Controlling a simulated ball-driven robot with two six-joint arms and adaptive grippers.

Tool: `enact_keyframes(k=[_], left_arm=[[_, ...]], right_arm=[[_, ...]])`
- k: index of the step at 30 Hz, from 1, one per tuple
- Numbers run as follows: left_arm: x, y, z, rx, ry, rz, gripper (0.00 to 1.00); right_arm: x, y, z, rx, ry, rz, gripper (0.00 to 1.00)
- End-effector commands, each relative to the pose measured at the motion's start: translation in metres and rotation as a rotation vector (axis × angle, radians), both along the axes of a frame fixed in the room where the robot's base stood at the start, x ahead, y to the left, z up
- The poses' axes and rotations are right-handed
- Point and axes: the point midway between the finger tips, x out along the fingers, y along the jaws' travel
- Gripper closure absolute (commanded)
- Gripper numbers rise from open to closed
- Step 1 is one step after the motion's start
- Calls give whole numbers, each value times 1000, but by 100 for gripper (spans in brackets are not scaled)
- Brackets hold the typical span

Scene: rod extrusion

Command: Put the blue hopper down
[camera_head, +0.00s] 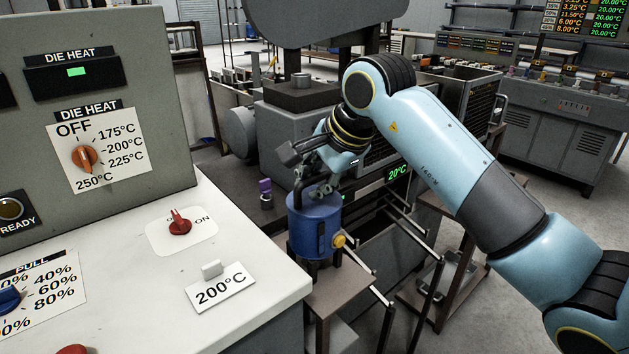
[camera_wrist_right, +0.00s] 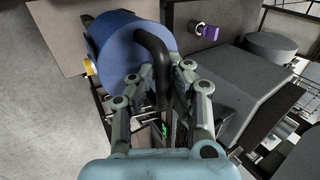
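The blue hopper (camera_head: 308,228) is a blue cylinder with a dark curved handle and a yellow knob on its side. It is upright in the head view, just above or at the back of a small brown stand (camera_head: 335,295); I cannot tell whether it touches. My right gripper (camera_head: 322,188) is at the top of the hopper, with its fingers around the handle. In the right wrist view the hopper (camera_wrist_right: 110,50) shows from above, and the fingers (camera_wrist_right: 160,78) close on both sides of its black handle. My left gripper is not in view.
A grey control panel with a white top (camera_head: 240,240) stands close on the left. The grey machine (camera_head: 290,125) is behind the hopper, with a small purple piece (camera_head: 265,186) beside it. Metal rails (camera_head: 400,225) run to the right of the hopper.

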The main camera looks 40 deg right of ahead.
Motion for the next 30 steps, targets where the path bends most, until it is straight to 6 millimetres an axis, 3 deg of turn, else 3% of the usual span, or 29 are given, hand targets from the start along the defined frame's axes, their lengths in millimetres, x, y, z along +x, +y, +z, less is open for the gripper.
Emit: enact_keyframes(k=[3,14,30], left_arm=[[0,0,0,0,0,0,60],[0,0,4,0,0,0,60],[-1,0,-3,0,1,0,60]], right_arm=[[0,0,0,0,0,0,71],[-1,-1,7,-1,-1,0,71],[-56,-6,95,-4,-2,1,71]])
